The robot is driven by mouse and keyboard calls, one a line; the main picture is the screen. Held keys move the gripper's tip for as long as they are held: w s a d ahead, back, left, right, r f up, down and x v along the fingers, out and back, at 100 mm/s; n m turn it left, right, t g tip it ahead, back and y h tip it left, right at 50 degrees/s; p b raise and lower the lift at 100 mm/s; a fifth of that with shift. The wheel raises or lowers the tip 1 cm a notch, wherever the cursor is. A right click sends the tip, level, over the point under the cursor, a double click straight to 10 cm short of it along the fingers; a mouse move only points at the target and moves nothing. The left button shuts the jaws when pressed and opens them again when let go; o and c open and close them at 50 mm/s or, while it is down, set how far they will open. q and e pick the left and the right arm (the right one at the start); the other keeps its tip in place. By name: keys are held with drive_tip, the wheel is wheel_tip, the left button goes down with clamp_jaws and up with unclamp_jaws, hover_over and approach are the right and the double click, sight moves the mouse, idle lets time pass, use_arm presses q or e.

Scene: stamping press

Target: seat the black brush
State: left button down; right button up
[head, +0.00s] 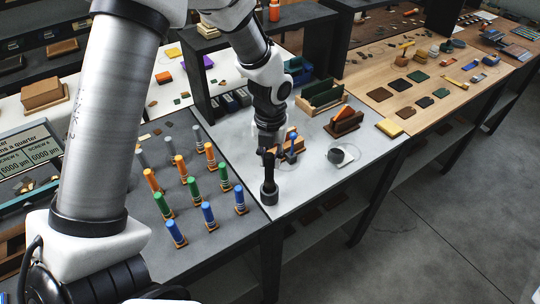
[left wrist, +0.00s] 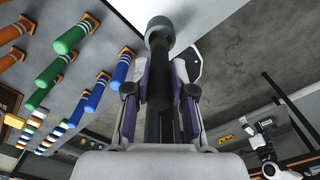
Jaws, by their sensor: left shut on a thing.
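My left gripper (head: 269,153) is over the light grey table top. It is shut on the black brush (head: 269,188), which hangs below the fingers with its thick round end down. In the left wrist view the brush (left wrist: 160,75) lies between the two fingers of the gripper (left wrist: 158,92), its round grey end farthest from the palm. A small wooden piece with blue and orange parts (head: 291,146) stands close behind the gripper, partly hidden by it. I cannot tell which place takes the brush. My right gripper does not show clearly.
Rows of orange, green and blue cylinders (head: 207,212) stand on the dark mat left of the brush. A round black and white item (head: 338,156) and a brown holder (head: 344,122) are to the right. A black shelf frame (head: 315,38) rises behind. The front table corner is clear.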

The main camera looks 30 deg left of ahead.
sight(270, 171)
use_arm(q)
drive_tip(key=shift+f, duration=0.2)
drive_tip(key=shift+f+b, duration=1.15)
drive_tip(key=shift+f, duration=1.45)
drive_tip(key=c, duration=0.9)
unclamp_jaws()
drive_tip(key=shift+r, duration=0.1)
wheel_tip(270, 171, up, 12)
drive_tip(key=shift+f, duration=0.1)
drive_tip(key=shift+w, duration=0.1)
